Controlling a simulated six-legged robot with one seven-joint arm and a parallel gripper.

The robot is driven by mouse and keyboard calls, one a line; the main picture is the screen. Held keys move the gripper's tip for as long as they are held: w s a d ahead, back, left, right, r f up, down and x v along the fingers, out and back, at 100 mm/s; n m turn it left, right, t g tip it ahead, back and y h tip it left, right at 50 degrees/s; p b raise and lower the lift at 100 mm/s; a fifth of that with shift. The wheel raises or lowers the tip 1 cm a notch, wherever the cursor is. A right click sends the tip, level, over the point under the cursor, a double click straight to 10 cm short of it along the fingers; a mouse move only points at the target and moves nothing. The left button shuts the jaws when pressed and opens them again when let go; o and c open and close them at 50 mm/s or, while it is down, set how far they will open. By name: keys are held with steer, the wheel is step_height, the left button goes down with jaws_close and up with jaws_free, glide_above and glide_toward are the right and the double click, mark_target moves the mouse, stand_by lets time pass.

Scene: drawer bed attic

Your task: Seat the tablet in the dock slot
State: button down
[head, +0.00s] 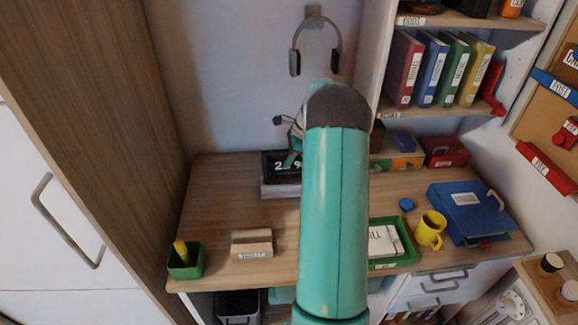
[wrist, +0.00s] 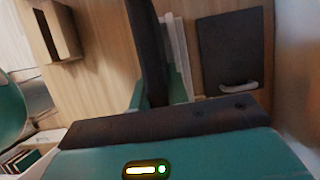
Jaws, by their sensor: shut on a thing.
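The tablet (head: 281,165) is a dark slab with white figures on its screen. It stands upright near the back of the desk, at a grey stand (head: 279,190). My gripper (head: 294,145) is at its upper right side and shut on it; my arm hides most of the grip. In the wrist view a dark, narrow slab (wrist: 148,50) rises from the gripper, seemingly the tablet seen edge-on. The dock is a wooden block (head: 252,243) with a white label, near the desk's front edge. Its dark slot shows in the dock (wrist: 65,52) at upper left of the wrist view.
A green cup (head: 186,265) stands at the desk's front left. Right of my arm are a green tray (head: 408,242), a yellow mug (head: 430,230) and a blue binder (head: 470,208). Headphones (head: 294,62) hang above. The desk between tablet and dock looks clear.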

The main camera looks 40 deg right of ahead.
steer(key=shift+w+d+f, duration=0.2)
steer(key=shift+d+f, duration=0.15)
steer(key=shift+f, duration=1.6)
steer(key=shift+f, duration=0.15)
steer(key=c, duration=1.4)
jaws_free()
steer(key=shift+o, duration=0.2)
